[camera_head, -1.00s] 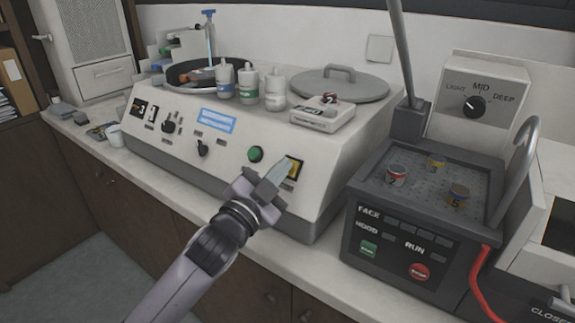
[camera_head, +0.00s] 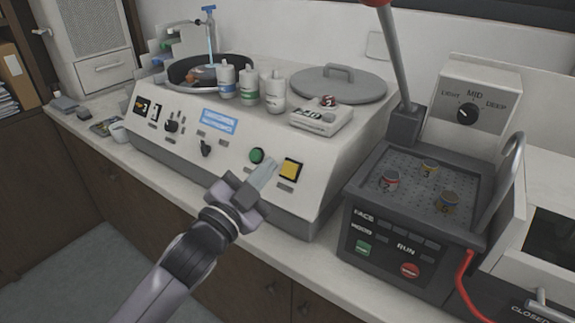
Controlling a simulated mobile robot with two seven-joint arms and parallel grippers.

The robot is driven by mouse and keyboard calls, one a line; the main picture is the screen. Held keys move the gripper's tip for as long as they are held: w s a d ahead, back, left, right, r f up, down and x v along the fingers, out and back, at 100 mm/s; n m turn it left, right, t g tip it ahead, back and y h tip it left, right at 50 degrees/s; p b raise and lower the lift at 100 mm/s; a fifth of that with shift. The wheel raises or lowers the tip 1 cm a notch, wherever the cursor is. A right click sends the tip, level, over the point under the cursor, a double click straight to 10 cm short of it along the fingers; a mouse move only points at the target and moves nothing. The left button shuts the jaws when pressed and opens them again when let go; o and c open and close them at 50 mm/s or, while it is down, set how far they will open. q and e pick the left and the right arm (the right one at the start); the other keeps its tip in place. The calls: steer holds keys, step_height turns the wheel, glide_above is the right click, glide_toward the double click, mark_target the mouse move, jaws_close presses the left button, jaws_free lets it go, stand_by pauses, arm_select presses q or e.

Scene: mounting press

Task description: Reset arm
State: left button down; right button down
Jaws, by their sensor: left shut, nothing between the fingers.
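My left gripper (camera_head: 263,178) is shut and empty. It hovers in front of the sloped panel of the white polishing machine (camera_head: 323,165). Its fingertips appear just left of the square yellow button (camera_head: 291,169) and below the round green button (camera_head: 257,156); I cannot tell whether they touch the panel. My right gripper is out of view.
The dark press unit (camera_head: 400,225) stands at the right, with several numbered pucks, a tall lever (camera_head: 393,55) and a red hose (camera_head: 464,275). Three bottles (camera_head: 249,90) and a grey lid (camera_head: 338,84) stand on the machine.

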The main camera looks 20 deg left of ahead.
arm_select(q)
steer(key=shift+f, duration=0.1)
stand_by(0.4)
steer(key=s+a+f+n+g+y, duration=0.1)
steer(key=s+f+n+g, duration=0.2)
steer(key=s+f, duration=0.4)
steer(key=s+a+f+n+g+y, duration=0.1)
steer(key=s+f+n+g, duration=0.1)
steer(key=s+f, duration=0.5)
steer(key=s+a+f+n+g+y, duration=0.1)
steer(key=s+f+n+g, duration=0.2)
steer(key=f, duration=1.4)
steer(key=s, duration=0.4)
steer(key=shift+s+a+n+g, duration=0.3)
steer(key=shift+s+a+n, duration=0.05)
steer(key=shift+a+n, duration=0.05)
steer(key=shift+f, duration=0.1)
